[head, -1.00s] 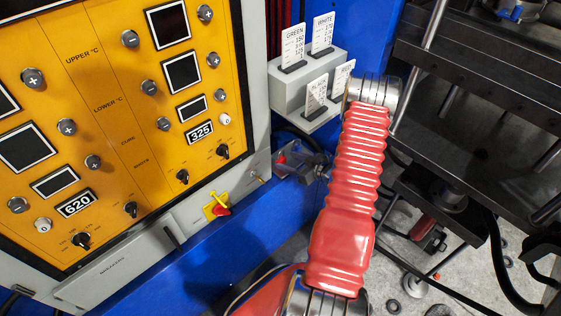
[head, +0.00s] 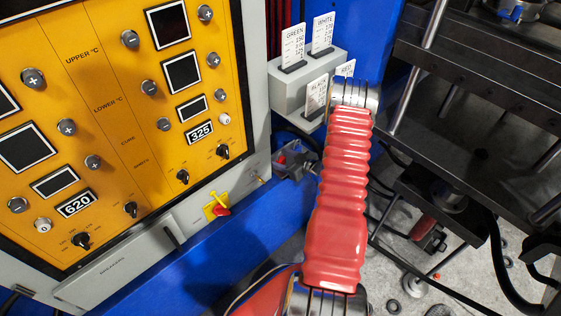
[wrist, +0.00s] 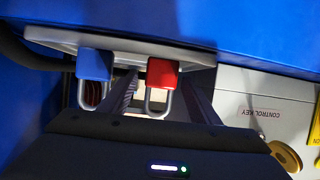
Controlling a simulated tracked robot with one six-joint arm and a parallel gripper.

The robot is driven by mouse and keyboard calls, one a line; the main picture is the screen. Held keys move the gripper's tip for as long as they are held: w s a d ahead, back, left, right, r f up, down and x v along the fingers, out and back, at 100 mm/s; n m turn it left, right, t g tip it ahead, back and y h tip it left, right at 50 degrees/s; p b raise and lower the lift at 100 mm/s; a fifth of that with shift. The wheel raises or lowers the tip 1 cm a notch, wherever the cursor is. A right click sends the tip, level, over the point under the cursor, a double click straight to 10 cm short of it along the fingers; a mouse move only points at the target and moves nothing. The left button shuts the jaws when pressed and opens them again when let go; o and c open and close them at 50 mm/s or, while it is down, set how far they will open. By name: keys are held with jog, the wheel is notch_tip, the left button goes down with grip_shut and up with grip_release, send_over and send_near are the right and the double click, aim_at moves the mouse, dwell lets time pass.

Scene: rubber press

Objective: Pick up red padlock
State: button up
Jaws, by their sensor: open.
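The red padlock (wrist: 162,73) hangs body-up in the wrist view beneath a grey plate, its metal shackle pointing toward my gripper. My gripper (wrist: 160,88) is open, with one dark finger on each side of the red padlock in the picture. I cannot tell whether either finger touches it. A blue padlock (wrist: 95,65) is just left of it, outside the left finger. In the head view, my red-sleeved arm reaches toward the blue frame. A small red patch shows there beside a dark fitting, too small to name surely.
The grey plate (wrist: 120,46) lies close above both padlocks. A panel marked CONTROL KEY (wrist: 262,112) is at the right. In the head view, a yellow control panel (head: 125,130) stands left, a card holder (head: 290,92) behind my arm, and dark press parts (head: 470,80) right.

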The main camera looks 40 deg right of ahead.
jog(key=shift+c, duration=0.4)
jog(key=c, duration=1.1)
jog(key=shift+r, duration=0.1)
jog(key=shift+r, duration=4.95)
